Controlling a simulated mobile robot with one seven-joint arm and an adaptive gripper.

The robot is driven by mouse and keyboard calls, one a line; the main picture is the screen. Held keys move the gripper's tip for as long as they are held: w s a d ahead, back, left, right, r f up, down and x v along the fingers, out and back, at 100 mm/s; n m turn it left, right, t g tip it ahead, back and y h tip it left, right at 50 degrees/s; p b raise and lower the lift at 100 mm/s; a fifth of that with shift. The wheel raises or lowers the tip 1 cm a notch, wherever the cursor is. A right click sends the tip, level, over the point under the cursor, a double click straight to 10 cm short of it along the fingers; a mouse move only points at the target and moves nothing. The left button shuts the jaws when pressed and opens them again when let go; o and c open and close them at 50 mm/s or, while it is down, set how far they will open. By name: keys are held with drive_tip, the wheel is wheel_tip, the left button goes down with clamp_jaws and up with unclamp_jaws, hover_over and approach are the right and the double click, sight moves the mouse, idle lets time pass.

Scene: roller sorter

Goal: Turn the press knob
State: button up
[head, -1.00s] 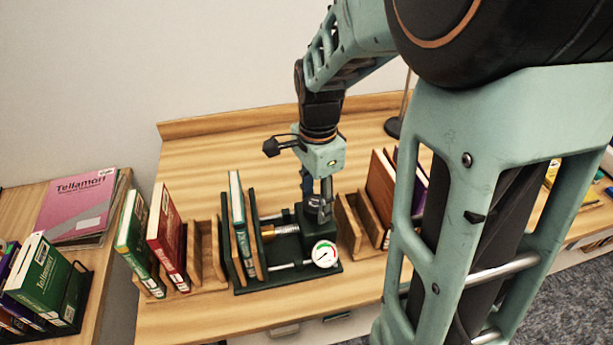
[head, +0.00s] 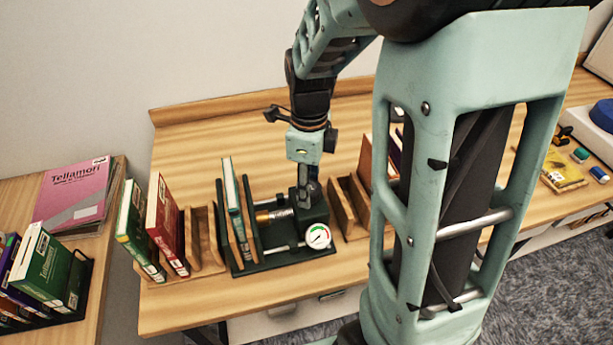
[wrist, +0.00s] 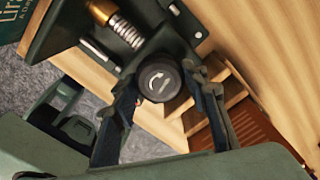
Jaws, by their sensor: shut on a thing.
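The press knob (wrist: 159,82) is a round dark grey cap with a white curved arrow, seen from above in the wrist view. My gripper (wrist: 161,98) is shut on it, one finger on each side. In the head view my gripper (head: 309,200) points down over the right end of the dark green press (head: 290,262), and the knob is hidden there. The press has a brass-ended spring screw (wrist: 118,24) and a round gauge (head: 318,236). A green book (head: 232,187) stands between the boards at its left end. The gauge needle is too small to read.
Wooden racks stand close on both sides of the press; the left rack (head: 208,240) holds a green book (head: 135,228) and a red book (head: 166,225). A side table at far left carries a pink magazine (head: 72,197). The desk behind the press is clear.

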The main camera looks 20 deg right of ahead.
drive_tip(key=shift+w+m, duration=0.1)
drive_tip(key=shift+m, duration=0.3)
drive_tip(key=o, duration=1.2)
drive_tip(key=shift+c, duration=0.2)
drive_tip(key=shift+r, duration=0.15)
wheel_tip(320, 180, up, 12)
